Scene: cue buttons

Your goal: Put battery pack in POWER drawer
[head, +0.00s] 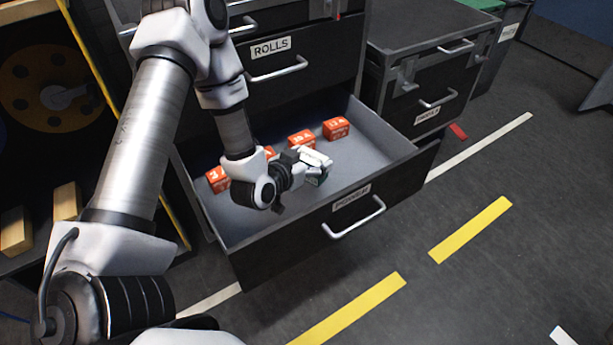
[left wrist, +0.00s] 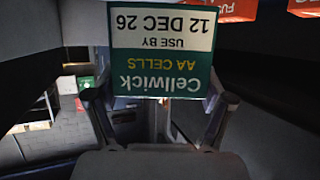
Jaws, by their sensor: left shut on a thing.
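The battery pack (left wrist: 160,62) is a green and white box. Its label reads Cellwick AA CELLS, use by 12 DEC 26, upside down in the left wrist view. My left gripper (left wrist: 160,100) is shut on it, one finger at each side. I cannot tell whether the pack touches the drawer floor. My right gripper is not in view.
Several orange boxes, among them one at the back right (head: 336,128), stand along the drawer's rear. The shut ROLLS drawer (head: 300,84) is above. Another dark cabinet (head: 425,85) stands to the right. The drawer floor's right part is clear.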

